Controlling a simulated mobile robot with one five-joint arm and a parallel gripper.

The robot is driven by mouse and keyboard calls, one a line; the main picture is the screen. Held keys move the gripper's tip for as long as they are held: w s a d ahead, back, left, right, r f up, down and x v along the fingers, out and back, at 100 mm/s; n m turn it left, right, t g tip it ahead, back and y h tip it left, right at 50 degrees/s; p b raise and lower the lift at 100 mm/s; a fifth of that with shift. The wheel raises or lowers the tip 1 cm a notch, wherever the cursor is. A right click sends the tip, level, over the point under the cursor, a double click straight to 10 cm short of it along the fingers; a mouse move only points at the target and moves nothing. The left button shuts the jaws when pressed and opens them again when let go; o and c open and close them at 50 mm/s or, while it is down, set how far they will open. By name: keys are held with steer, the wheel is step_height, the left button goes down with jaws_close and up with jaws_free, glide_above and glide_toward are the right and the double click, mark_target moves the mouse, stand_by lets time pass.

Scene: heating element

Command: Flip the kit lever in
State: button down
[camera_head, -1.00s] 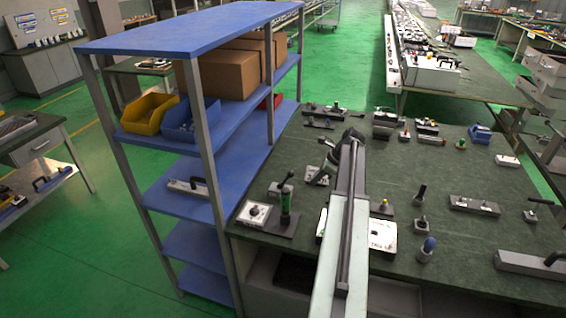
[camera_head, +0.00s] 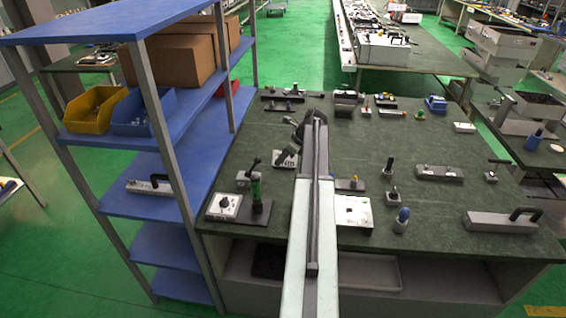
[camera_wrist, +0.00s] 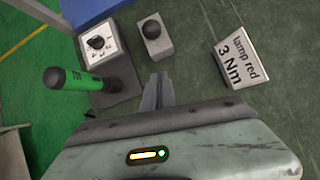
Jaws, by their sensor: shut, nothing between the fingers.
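A lever with a green handle (camera_head: 256,188) stands on a dark base at the table's front left. In the wrist view the green handle (camera_wrist: 72,79) points left from its dark base, beside a pale box with a black dial (camera_wrist: 100,42). No label naming the kit lever is readable, so I cannot tell whether this is it. My gripper (camera_wrist: 157,82) is shut and empty, to the right of the green-handled lever and apart from it. In the head view my arm hides most of the gripper and part of the table.
A blue shelf (camera_head: 185,160) stands left of the table (camera_head: 450,215). Several other levers and fixtures stand on the right, with bare patches between.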

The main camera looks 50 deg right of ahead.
mark_target(254, 165)
steer(key=shift+w+a+f, duration=0.25)
steer(key=shift+w+a, duration=0.1)
steer(key=shift+w, duration=0.5)
steer(key=shift+w+a+f, duration=0.3)
steer(key=shift+w+a, duration=0.1)
steer(key=shift+w, duration=0.5)
steer(key=shift+w+a+f, duration=0.25)
steer(key=shift+w+a, duration=0.1)
steer(key=shift+w, duration=0.5)
steer(key=shift+d+r, duration=0.1)
